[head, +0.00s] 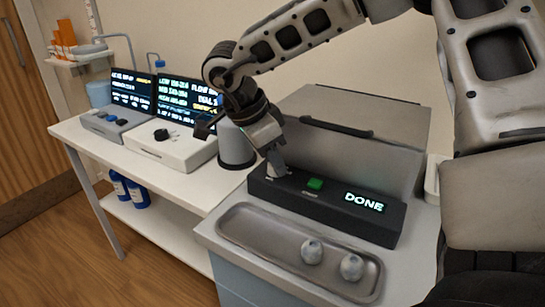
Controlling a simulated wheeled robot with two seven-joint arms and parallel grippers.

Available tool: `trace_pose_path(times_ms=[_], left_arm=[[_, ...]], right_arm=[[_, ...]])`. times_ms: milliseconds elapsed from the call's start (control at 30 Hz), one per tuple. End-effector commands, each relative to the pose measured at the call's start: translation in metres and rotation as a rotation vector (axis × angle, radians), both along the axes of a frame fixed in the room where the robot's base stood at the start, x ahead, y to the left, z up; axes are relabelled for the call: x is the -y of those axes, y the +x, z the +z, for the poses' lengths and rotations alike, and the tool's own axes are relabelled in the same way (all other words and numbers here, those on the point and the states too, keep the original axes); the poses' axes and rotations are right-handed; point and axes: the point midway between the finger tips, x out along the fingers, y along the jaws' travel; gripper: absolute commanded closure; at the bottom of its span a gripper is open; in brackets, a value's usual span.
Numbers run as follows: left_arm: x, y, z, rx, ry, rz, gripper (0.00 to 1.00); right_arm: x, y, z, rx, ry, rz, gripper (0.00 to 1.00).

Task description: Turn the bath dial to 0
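A black dial (161,134) sits on top of a white unit (185,150) on the left bench, under a dark screen (187,103) with small text that includes a "DIAL" line; its value is too small to read surely. My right gripper (273,168) reaches in from the right and points down at the left end of a black control panel (325,203), to the right of the dial and apart from it. Its fingertips are small and partly hidden, so I cannot tell whether they are open. My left gripper is not in view.
The panel has a green button (315,184) and a lit "DONE" display (364,202). A grey lidded machine stands behind it. A metal tray (300,252) with two round pale items lies in front. A grey cylinder (236,146) stands between white unit and panel. A second grey unit (117,122) is further left.

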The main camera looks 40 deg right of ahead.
Motion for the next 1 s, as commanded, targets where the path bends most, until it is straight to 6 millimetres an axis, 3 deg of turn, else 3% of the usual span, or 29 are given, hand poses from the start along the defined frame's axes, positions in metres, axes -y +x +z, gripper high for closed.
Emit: trace_pose_path(times_ms=[467, 1000], left_arm=[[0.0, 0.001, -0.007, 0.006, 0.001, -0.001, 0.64], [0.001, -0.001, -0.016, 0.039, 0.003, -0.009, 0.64]], right_arm=[[-0.001, -0.001, -0.002, 0.002, 0.0, 0.08, 0.95], [-0.001, -0.003, -0.001, 0.003, 0.0, 0.502, 0.95]])
